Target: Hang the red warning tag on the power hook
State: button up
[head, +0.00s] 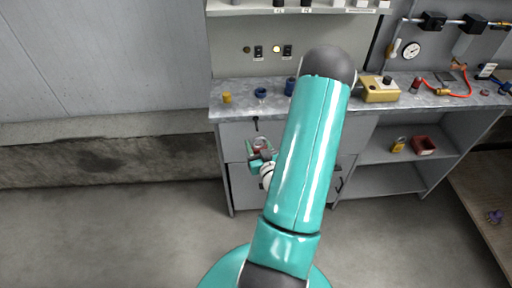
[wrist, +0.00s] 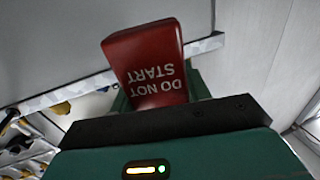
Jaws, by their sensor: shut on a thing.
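The red warning tag (wrist: 148,62) fills the top middle of the wrist view, with white "DO NOT START" lettering upside down. My gripper (head: 260,153) is shut on the tag, and its fingertips are mostly hidden behind the tag in the wrist view. In the head view my gripper is left of my arm, in front of the grey cabinet below the worktop. I cannot make out the power hook for certain. The wall panel (head: 231,57) above the worktop carries two black switches (head: 258,52) and a lit round lamp (head: 275,48).
The worktop (head: 237,106) holds a yellow cup (head: 227,98), blue pieces (head: 261,93) and a yellow box (head: 380,93). A red bin (head: 423,146) and a yellow padlock (head: 398,145) are on the shelf below. A gauge (head: 411,50) hangs at right. The floor at left is clear.

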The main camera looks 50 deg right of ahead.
aim_at(252, 124)
jog(key=shift+s+d+f+x, duration=0.15)
jog(key=shift+d+x, duration=0.1)
jog(key=shift+x, duration=1)
jog(key=shift+s+d+x, duration=0.2)
jog(key=shift+d+x, duration=0.05)
jog(key=shift+x, duration=1)
jog(key=shift+s+d+f+x, duration=0.15)
jog(key=shift+d+x, duration=0.1)
jog(key=shift+x, duration=0.95)
jog(key=shift+w+d+f, duration=0.2)
jog(key=shift+w+d, duration=0.05)
jog(key=shift+a, duration=0.15)
jog(key=shift+h, duration=0.3)
